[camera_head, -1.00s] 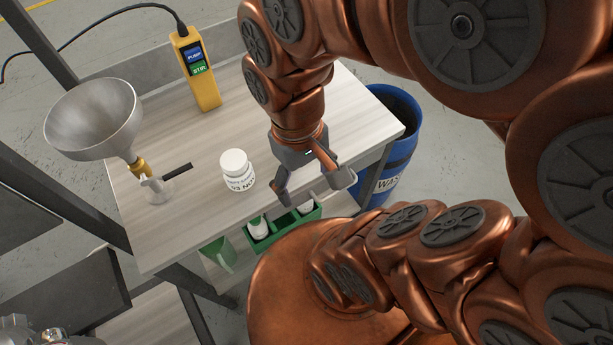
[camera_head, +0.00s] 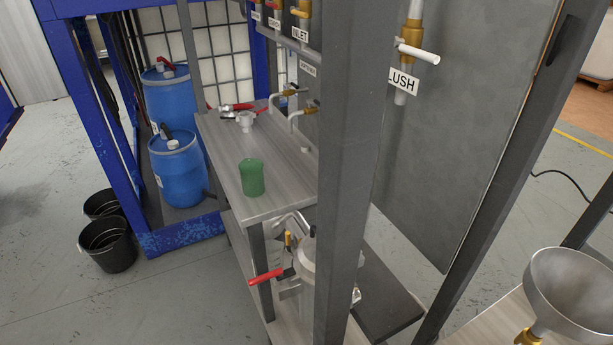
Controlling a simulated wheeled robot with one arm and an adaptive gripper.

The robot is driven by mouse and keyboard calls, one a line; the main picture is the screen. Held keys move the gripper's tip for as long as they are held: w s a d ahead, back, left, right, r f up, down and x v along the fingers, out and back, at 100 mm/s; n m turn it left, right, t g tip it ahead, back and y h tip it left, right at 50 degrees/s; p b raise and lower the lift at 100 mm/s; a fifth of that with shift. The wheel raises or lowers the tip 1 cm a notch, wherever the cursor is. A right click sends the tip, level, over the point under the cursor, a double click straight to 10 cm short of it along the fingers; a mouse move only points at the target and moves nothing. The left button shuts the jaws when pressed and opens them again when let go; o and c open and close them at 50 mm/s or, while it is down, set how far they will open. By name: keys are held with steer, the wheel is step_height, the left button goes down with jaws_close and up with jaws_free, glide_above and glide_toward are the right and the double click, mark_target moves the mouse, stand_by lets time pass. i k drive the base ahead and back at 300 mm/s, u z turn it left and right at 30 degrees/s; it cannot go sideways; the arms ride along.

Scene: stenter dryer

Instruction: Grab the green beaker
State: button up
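A green beaker (camera_head: 252,177) stands upright near the front end of a light wood-topped bench (camera_head: 232,146) left of the middle. Nothing touches it, and its near side is fully visible. A grey upright post stands to its right. My gripper and arm are not in this view.
The grey post (camera_head: 352,170) cuts through the middle of the view. Taps (camera_head: 290,110) line the bench's back right side. A red-handled valve (camera_head: 268,275) juts out below. Blue drums (camera_head: 178,168) and black buckets (camera_head: 107,243) stand left. A metal funnel (camera_head: 568,295) is at lower right.

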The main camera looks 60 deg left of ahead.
mark_target(252, 174)
steer(key=u, duration=2.45)
steer(key=k, duration=0.55)
steer(key=u, duration=1)
steer(key=i, duration=0.7)
steer(key=u, duration=0.65)
steer(key=i, duration=0.7)
steer(key=z, duration=0.75)
steer(key=i, duration=0.6)
steer(key=z, duration=0.5)
